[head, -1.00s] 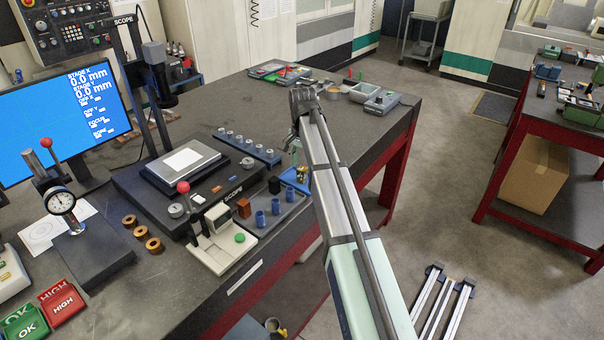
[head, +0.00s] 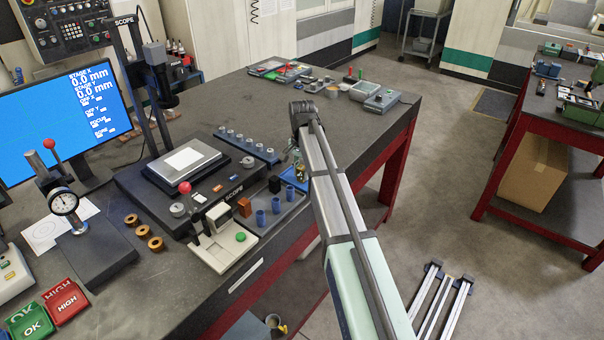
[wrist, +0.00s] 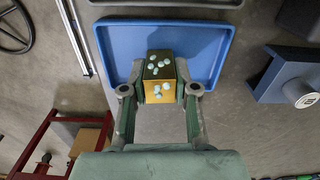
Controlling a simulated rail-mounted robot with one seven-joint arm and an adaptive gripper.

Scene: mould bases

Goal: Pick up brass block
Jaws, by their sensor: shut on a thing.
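The brass block (wrist: 160,76) is between the two fingertips of my gripper (wrist: 160,92) in the wrist view. It has a dark upper face and a gold face, both with pale round dots. My gripper is shut on it. A blue tray (wrist: 111,52) lies behind the block in that view; I cannot tell whether the block touches it.
A grey tray with blue cylinders (head: 261,217) and an orange-brown block (head: 244,207) sits left of my arm. A row of small pegs on a blue bar (head: 247,147) stands behind. The scope stage (head: 183,162) is further left. Bench surface beyond my arm is partly clear.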

